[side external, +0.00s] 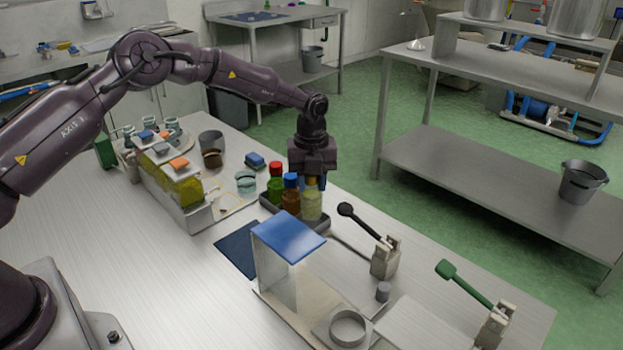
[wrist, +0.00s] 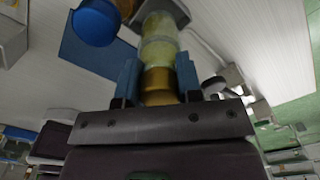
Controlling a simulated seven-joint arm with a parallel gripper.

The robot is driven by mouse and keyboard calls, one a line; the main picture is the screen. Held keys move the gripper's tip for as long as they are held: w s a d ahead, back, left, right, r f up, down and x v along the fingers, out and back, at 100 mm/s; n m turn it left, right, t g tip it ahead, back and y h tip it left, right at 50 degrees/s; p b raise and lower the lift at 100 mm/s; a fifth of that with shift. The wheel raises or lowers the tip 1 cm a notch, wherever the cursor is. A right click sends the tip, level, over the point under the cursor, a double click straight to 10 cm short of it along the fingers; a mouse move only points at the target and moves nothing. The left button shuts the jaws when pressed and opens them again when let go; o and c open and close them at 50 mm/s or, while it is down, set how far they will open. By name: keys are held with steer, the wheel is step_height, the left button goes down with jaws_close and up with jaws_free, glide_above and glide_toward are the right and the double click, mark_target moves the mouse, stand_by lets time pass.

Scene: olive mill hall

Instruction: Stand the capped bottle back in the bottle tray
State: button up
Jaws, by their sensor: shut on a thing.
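My gripper (side external: 313,182) points down over the bottle tray. Its blue fingers are shut on the gold cap (wrist: 158,84) of a pale yellow-green bottle (side external: 312,205), which also shows in the wrist view (wrist: 158,45). The bottle is upright at the right end of the dark bottle tray (side external: 310,229); I cannot tell whether its base touches the tray floor. A green bottle with a red cap (side external: 276,186) and a brown bottle with a blue cap (side external: 291,195) stand in the tray to its left. The blue cap shows large in the wrist view (wrist: 95,22).
A dark blue mat (side external: 238,248) lies in front of the tray. A stand with a blue top (side external: 288,237) is at the near side. A black-handled lever device (side external: 384,260) stands to the right. A box with yellow panels (side external: 185,190) is at the left.

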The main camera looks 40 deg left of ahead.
mark_target(311, 193)
steer(key=shift+f, duration=0.55)
stand_by(0.6)
steer(key=shift+f, duration=0.55)
steer(key=shift+f, duration=0.1)
steer(key=shift+f, duration=0.35)
steer(key=o, duration=1.4)
steer(key=shift+c, duration=0.2)
steer(key=shift+r, duration=4)
